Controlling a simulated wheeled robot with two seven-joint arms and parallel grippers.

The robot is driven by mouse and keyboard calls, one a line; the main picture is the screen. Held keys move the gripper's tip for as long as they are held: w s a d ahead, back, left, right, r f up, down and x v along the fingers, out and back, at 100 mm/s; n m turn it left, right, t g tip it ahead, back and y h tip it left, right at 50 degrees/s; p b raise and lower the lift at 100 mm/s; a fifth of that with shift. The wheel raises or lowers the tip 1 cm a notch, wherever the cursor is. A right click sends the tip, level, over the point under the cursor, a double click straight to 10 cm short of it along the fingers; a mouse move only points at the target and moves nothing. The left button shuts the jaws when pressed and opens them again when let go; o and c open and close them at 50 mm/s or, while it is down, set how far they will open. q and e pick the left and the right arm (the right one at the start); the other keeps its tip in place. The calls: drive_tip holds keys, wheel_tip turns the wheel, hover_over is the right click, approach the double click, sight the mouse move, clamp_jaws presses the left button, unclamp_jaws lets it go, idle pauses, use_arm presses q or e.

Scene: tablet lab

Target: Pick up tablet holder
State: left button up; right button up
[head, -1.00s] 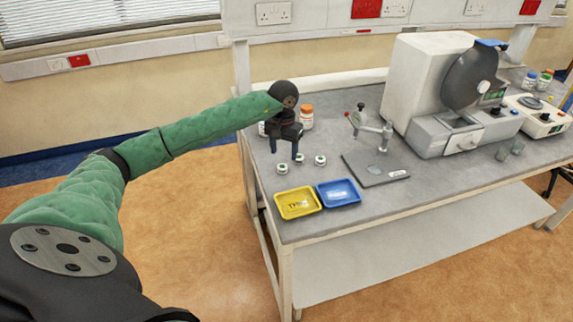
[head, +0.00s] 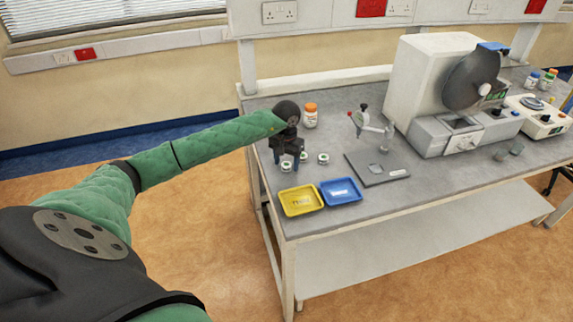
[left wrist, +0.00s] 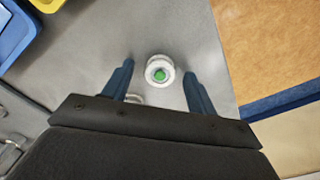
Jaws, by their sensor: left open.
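Small round white tablet holders with green centres stand on the grey bench. One holder (head: 286,166) is at the front left, another (head: 323,158) to its right, and one more (head: 303,157) lies behind and between them. My left gripper (head: 288,159) is open, pointing down just above the front-left holder. In the left wrist view, one holder (left wrist: 160,72) sits between the two blue fingertips (left wrist: 158,69), with a gap on each side. A second white rim (left wrist: 135,99) is mostly hidden by the gripper body. My right gripper is not in view.
A yellow tray (head: 301,211) and a blue tray (head: 340,201) lie in front of the holders. An orange-capped bottle (head: 310,117) stands behind. A small press on a grey plate (head: 378,179) and a large white machine (head: 416,77) stand to the right.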

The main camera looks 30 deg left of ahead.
use_arm(q)
drive_tip(key=shift+s, duration=0.1)
drive_tip(key=c, duration=0.9)
drive_tip(key=shift+c, duration=0.8)
